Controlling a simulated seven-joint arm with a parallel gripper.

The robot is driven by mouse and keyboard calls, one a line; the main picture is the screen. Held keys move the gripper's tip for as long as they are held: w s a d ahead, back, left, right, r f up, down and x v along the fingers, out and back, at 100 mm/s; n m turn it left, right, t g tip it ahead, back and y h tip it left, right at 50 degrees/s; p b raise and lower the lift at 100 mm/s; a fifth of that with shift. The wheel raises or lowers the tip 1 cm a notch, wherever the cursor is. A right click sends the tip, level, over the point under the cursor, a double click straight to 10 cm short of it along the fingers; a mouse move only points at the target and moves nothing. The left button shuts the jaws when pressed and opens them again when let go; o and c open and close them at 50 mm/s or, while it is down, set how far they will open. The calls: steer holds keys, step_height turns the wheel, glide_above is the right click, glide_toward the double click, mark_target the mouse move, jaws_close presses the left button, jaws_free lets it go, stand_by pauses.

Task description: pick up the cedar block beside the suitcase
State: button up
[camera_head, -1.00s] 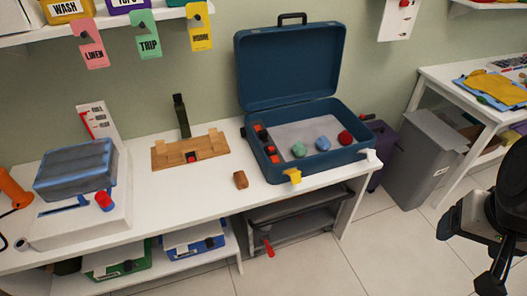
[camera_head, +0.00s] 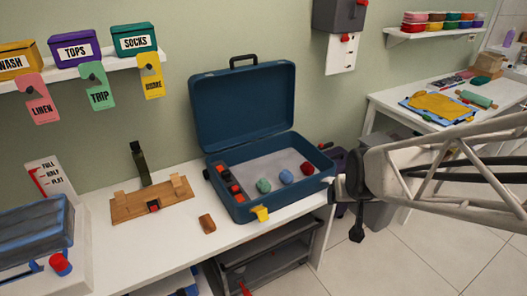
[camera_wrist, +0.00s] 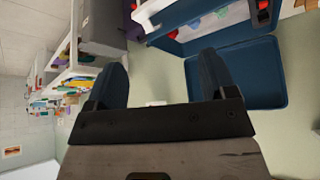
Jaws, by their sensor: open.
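The cedar block (camera_head: 207,223) is a small brown block lying on the white bench, in front of and to the left of the suitcase. The blue suitcase (camera_head: 243,113) stands open, with several balls and small red items inside; part of it also shows in the wrist view (camera_wrist: 262,75). My gripper (camera_head: 352,212) is just right of the suitcase in the head view, well apart from the block. In the wrist view its two fingers (camera_wrist: 162,85) are spread with nothing between them. The block cannot be made out in the wrist view.
A wooden board with pegs (camera_head: 150,203) lies left of the block. The bench around the block is clear.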

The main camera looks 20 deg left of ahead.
steer(key=w+a+f+n+t+y, duration=0.1)
steer(key=w+a+f+y, duration=0.1)
steer(key=w+a+f, duration=0.5)
steer(key=n+t+y, duration=0.2)
steer(key=n+y, duration=0.4)
steer(key=y, duration=0.1)
glide_toward(211, 228)
steer(key=x, duration=0.3)
steer(key=shift+a+r, duration=0.1)
steer(key=shift+a, duration=0.1)
steer(key=shift+a, duration=0.1)
steer(key=shift+x, duration=1.25)
steer(key=shift+w, duration=0.1)
steer(key=shift+x, duration=2.55)
